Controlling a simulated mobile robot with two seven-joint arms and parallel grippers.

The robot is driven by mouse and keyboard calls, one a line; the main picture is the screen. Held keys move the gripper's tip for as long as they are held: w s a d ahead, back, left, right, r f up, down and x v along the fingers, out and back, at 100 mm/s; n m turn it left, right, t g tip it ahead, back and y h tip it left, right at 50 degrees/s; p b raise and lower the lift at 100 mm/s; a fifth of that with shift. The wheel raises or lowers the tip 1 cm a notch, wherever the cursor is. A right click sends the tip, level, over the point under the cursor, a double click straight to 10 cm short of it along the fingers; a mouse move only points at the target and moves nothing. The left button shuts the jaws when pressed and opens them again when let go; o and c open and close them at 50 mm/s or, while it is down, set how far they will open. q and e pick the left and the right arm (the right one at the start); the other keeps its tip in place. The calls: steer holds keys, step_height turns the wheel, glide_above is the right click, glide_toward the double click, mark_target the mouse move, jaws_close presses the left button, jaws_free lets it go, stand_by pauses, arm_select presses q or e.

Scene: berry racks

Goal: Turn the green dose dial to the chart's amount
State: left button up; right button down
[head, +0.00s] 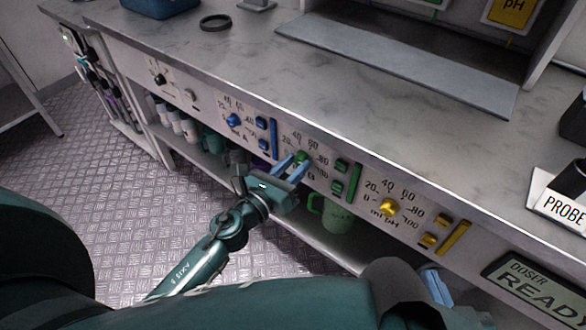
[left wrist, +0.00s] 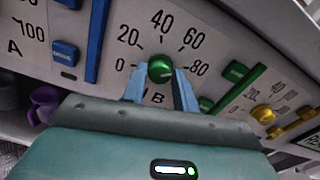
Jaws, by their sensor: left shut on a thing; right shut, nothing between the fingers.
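The green dial (head: 302,157) is on the slanted front panel of the bench, in the section marked B, with a printed scale around it. In the left wrist view the green dial (left wrist: 161,69) sits in the middle, with 0, 20, 40, 60 and 80 readable; I cannot tell surely where its pointer stands. My left gripper (head: 292,167) is shut on the dial, its blue fingers (left wrist: 160,85) on either side of it. My right gripper (head: 437,287) is at the lower right, shut and empty, away from the panel. No dose chart is readable.
A blue dial (head: 233,120) and a yellow dial (head: 389,207) flank the green one. Green buttons (head: 340,166) and a green bar (head: 354,182) are close on its right. A green mug (head: 335,214) stands on the shelf below. The doser display (head: 535,290) reads READY.

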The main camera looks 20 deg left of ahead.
arm_select(q)
steer(key=shift+m, duration=1)
arm_select(e)
steer(key=shift+s+d+r, duration=0.1)
steer(key=shift+r, duration=0.1)
steer(key=shift+f, duration=0.1)
steer(key=shift+f, duration=0.1)
arm_select(q)
steer(key=o, duration=1)
steer(key=shift+c, duration=0.2)
